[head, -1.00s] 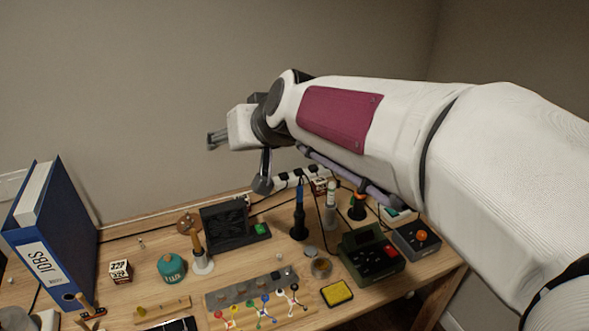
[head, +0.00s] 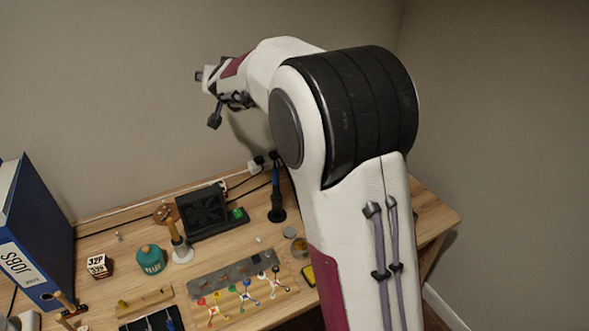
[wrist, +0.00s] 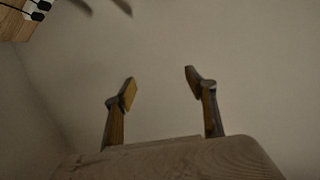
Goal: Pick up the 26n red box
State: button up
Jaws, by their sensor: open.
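I cannot make out a red box marked 26n in the current views. A small white and dark box (head: 99,266) on the left of the bench reads 32P. My gripper (head: 199,76) is raised high above the back of the bench, near the wall and far from that box. In the wrist view its two fingers (wrist: 160,84) are apart with nothing between them, facing bare wall. My arm hides much of the right side of the bench.
A blue binder (head: 32,240) stands at the left. A teal canister (head: 151,261), a dark fan unit (head: 205,214), a soldering iron in its stand (head: 277,205) and a molecule model (head: 243,291) crowd the wooden bench (head: 432,214).

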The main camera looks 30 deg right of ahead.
jog(key=w+d+f+m+h, duration=0.2)
jog(key=w+d+f+h, duration=0.1)
jog(key=w+d+f, duration=0.35)
jog(key=s+d+f+m+g+h, duration=0.1)
jog(key=d+f, duration=0.3)
jog(key=f, duration=0.4)
jog(key=s+d+f+m+g+h, duration=0.1)
jog(key=d+f+m+g+h, duration=0.2)
jog(key=f, duration=0.5)
jog(key=s+d+f+m+g+h, duration=0.1)
jog(key=d+f+g+h, duration=0.1)
jog(key=d+f+g, duration=0.2)
jog(key=d+f, duration=0.3)
jog(key=f, duration=0.1)
jog(key=shift+d+f+m+h, duration=0.25)
jog(key=shift+f+m+h, duration=0.05)
jog(key=shift+f+m, duration=0.1)
jog(key=shift+f, duration=1.75)
jog(key=shift+f, duration=1.8)
jog(key=shift+x, duration=1.45)
